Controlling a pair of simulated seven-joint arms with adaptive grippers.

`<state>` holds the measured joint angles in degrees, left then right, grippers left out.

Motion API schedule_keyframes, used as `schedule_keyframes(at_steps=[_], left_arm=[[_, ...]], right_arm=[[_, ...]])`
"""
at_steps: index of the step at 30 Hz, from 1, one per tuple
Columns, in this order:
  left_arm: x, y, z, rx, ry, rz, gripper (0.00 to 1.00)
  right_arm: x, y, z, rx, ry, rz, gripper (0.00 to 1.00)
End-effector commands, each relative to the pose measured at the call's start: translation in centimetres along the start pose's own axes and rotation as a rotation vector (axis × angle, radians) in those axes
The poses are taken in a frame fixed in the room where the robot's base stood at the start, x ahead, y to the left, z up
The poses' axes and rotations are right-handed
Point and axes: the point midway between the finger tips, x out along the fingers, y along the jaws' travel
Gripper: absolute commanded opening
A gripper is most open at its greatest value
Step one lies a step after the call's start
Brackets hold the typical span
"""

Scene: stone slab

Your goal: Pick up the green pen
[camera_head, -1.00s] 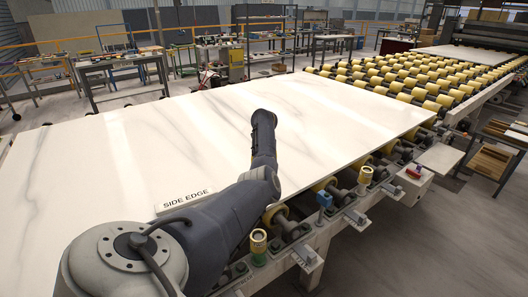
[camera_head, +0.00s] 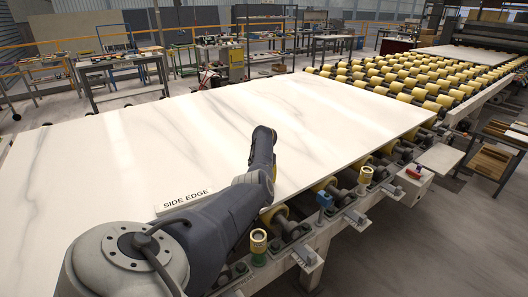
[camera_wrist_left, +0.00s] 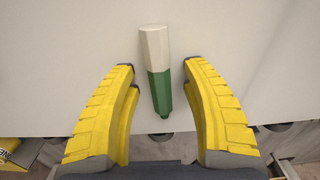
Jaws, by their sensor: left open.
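A green and white pen (camera_wrist_left: 160,85) lies on the pale stone slab (camera_wrist_left: 60,60) in the left wrist view. Its white end points away from me and its green, narrower end is towards my gripper, close to the slab's edge. My left gripper (camera_wrist_left: 162,66) is open, with one yellow finger on each side of the pen. Clear gaps show between the pen and both fingers.
The big slab (camera_head: 120,130) lies on a roller conveyor with yellow rollers (camera_head: 400,85). Blue (camera_head: 324,199) and yellow (camera_head: 258,241) fittings line the conveyor's near side. The slab's top is otherwise largely clear.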

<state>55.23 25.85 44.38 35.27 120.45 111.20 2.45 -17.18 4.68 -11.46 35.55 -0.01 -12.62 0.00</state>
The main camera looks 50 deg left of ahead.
Motion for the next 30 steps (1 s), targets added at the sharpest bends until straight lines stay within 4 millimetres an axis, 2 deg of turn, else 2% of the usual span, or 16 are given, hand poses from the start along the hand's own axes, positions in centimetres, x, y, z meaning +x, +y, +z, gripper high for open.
schedule_keyframes(at_steps=[5,17,30], left_arm=[[-0.02,0.01,0.01,0.0,0.0,0.0,0.47],[-0.04,-0.01,0.0,0.0,0.0,0.0,0.01],[-0.17,-0.01,0.0,0.0,0.0,0.0,0.0]], right_arm=[[0.0,-0.03,-0.01,0.0,0.0,0.0,0.44],[0.01,-0.32,-0.09,0.002,0.001,-0.003,0.44],[0.01,-0.33,-0.09,0.002,0.001,-0.003,0.44]])
